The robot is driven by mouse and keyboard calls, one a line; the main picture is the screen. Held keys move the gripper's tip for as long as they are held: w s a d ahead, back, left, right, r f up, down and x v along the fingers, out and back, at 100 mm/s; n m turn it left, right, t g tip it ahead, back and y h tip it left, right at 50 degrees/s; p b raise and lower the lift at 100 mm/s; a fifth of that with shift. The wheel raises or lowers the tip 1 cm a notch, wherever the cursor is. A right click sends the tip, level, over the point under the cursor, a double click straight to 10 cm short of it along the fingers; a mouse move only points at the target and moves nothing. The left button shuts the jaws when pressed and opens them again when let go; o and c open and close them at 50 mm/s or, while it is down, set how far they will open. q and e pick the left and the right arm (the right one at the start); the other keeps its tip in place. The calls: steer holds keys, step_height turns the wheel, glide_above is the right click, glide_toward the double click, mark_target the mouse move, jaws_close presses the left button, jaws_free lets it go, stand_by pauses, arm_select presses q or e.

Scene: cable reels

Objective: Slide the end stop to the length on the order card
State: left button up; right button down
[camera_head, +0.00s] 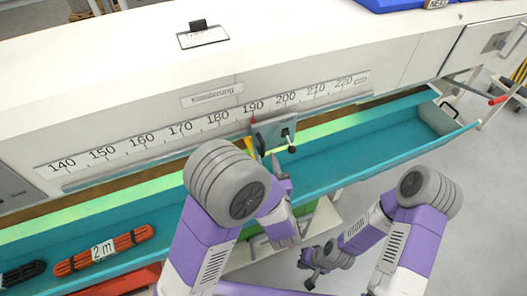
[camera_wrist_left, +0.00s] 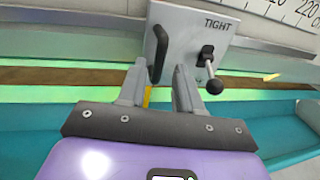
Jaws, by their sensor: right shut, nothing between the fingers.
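The end stop (camera_head: 275,134) is a grey block on the rail below the ruler (camera_head: 215,120). Its red pointer (camera_head: 253,119) is near the 190 mark. In the left wrist view the end stop (camera_wrist_left: 190,35) reads TIGHT and has a black-knobbed lever (camera_wrist_left: 211,75) angled down, plus a dark upright handle (camera_wrist_left: 158,52). My left gripper (camera_wrist_left: 160,68) is open, its fingers on either side of the handle's lower part; contact cannot be told. The order card (camera_head: 203,37) stands on the machine top, its writing too small to read. My right gripper (camera_head: 306,275) is shut and empty, low and away from the rail.
A teal trough (camera_head: 350,158) runs along the machine's front. A red cable bundle (camera_head: 128,240) tagged 2 m and a black bundle (camera_head: 22,275) lie at its left. A blue tray (camera_head: 385,4) is at the top right. A red-tipped rod (camera_head: 497,100) sticks out at right.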

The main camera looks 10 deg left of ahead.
mark_target(263, 152)
arm_select(q)
steer(key=x, duration=0.5)
steer(key=shift+b, duration=0.3)
steer(key=shift+s, duration=0.1)
steer(key=shift+f, duration=0.1)
jaws_close()
